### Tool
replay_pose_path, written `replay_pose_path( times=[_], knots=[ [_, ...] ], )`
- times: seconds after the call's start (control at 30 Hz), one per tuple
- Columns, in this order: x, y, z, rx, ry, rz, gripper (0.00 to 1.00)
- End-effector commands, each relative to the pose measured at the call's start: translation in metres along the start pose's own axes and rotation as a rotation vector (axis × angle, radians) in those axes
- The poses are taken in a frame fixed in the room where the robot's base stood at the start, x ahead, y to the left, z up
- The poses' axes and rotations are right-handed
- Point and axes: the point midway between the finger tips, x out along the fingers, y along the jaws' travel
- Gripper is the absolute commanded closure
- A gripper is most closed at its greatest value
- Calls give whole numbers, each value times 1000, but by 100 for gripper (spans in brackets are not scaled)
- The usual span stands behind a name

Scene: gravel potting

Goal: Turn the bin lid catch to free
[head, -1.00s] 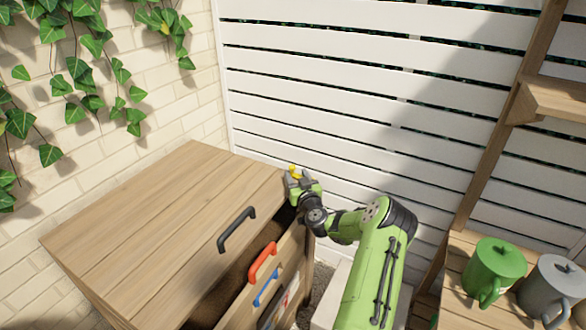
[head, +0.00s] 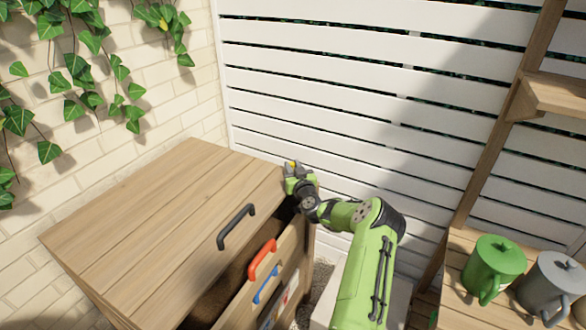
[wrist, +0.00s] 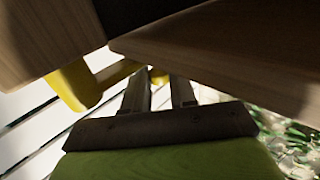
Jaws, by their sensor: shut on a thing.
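The wooden bin's lid (head: 165,200) lies closed across the top and has a dark grey handle (head: 236,227). The yellow catch (wrist: 75,85) shows large at the left of the wrist view, by the bin's wood; only a small yellow bit (head: 293,164) shows in the head view, at the lid's back right corner. My gripper (wrist: 158,82) is shut on the catch; a yellow part shows between its fingertips. In the head view my gripper (head: 293,172) mostly hides the catch, so its exact angle cannot be told there.
A white slatted fence (head: 350,110) stands close behind my gripper. Green (head: 494,266) and grey (head: 552,290) lidded pots stand at right.

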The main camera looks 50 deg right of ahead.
Motion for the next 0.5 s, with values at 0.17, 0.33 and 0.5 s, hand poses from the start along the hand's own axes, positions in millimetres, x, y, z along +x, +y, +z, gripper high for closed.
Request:
replay_pose_path(
  times=[0.17, 0.33, 0.5],
  knots=[
    [1, 0, 0, 0, -2, 10, 100],
    [8, 2, -3, -2, -6, 132, 100],
    [14, 11, -6, 2, -2, 295, 100]
  ],
)
